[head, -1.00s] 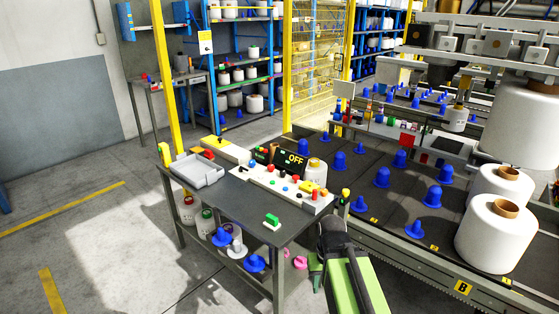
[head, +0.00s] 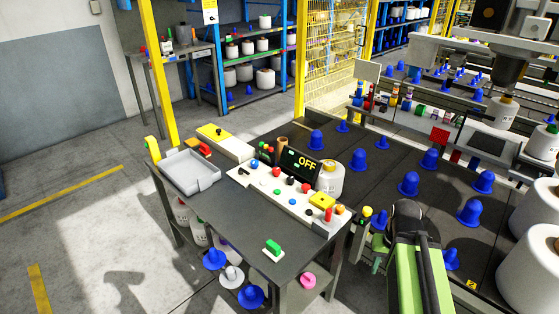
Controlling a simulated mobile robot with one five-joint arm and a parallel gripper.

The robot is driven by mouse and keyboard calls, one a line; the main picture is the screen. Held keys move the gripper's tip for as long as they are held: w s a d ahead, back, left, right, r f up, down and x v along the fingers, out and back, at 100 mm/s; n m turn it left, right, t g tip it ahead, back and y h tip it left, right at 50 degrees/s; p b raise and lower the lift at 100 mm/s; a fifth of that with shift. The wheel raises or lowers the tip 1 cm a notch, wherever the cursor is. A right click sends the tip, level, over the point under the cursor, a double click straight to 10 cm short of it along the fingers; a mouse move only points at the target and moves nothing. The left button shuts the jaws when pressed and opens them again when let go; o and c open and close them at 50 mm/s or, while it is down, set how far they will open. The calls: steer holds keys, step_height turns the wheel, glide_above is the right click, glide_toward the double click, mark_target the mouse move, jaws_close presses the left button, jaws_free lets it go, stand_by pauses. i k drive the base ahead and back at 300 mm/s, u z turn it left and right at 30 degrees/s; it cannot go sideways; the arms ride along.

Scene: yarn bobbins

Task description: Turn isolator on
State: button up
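A white control panel (head: 285,195) with several coloured buttons and knobs lies on the dark table (head: 215,217). A black display (head: 301,163) behind it reads "OFF" in yellow. I cannot tell for sure which control is the isolator. My green and black arm rises from the bottom edge, right of the table. My gripper (head: 378,254) shows only partly as small green parts left of the arm, apart from the panel; its finger opening cannot be made out.
A grey tray (head: 187,172) and a green switch on a white base (head: 273,248) are on the table. A white bobbin (head: 330,179) stands behind the panel. A dark conveyor with blue cones (head: 409,184) runs on the right. Open floor is at left.

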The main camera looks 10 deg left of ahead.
mark_target(276, 171)
steer(key=u, duration=0.5)
steer(key=i, duration=1.05)
steer(key=u, duration=0.75)
